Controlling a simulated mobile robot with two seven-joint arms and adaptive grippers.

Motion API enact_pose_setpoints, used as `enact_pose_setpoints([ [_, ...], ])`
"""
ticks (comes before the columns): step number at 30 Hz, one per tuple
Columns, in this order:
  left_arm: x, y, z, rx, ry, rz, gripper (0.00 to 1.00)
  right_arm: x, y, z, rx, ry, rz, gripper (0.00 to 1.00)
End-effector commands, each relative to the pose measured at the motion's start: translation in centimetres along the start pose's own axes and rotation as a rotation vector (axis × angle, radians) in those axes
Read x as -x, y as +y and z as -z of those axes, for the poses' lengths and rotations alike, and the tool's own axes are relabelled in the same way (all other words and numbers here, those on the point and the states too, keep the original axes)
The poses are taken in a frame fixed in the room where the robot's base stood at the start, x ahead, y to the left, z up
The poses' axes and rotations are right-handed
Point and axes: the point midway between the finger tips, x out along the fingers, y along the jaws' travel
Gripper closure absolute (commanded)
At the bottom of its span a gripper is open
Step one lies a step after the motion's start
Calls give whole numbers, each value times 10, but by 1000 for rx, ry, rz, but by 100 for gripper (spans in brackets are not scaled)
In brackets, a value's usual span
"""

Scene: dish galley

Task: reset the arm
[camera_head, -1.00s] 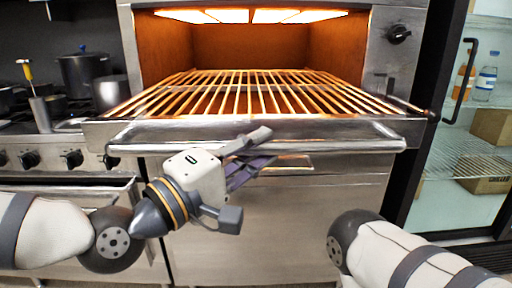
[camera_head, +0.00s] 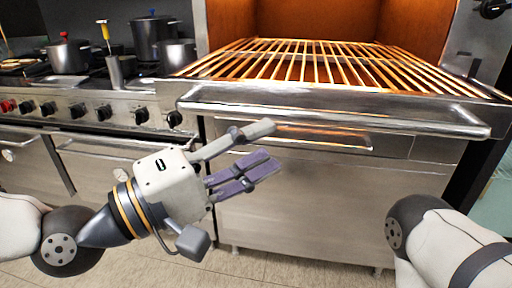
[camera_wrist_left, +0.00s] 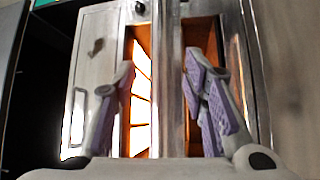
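My left gripper (camera_head: 262,146) is a white body with grey fingers and purple pads. It is in the middle of the head view, in front of the broiler's front panel. Its fingers are spread apart with nothing between them. The left wrist view also shows the fingers (camera_wrist_left: 158,84) apart and empty, with the glowing broiler beyond them. My right arm enters at the lower right of the head view; its gripper is not in view.
The broiler's slatted grill rack (camera_head: 325,66) and metal front rail (camera_head: 330,113) are just beyond my left gripper. A stove with knobs (camera_head: 104,112), a tall dark pot (camera_head: 155,38) and a smaller pot (camera_head: 68,57) stands at left. Tiled floor (camera_head: 285,268) shows below.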

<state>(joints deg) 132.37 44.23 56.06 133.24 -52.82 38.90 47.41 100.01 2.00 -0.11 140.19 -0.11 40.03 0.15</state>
Motion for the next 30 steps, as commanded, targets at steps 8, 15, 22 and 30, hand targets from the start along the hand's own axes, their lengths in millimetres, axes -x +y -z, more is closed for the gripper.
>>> enact_pose_setpoints([
  [8, 1, -1, -1, 1, -1, 4, 60, 0, 0, 0, 0, 0, 0, 60],
  [15, 33, -133, -65, 92, -74, 379, 60, 15, 0, 6, -1, 36, 2, 60],
  [22, 176, -275, -170, 111, -269, 970, 60, 34, -1, 14, -1, 86, 4, 60],
  [30, 385, -310, -227, -17, -579, 1546, 60, 54, -1, 24, -2, 141, 7, 60],
])
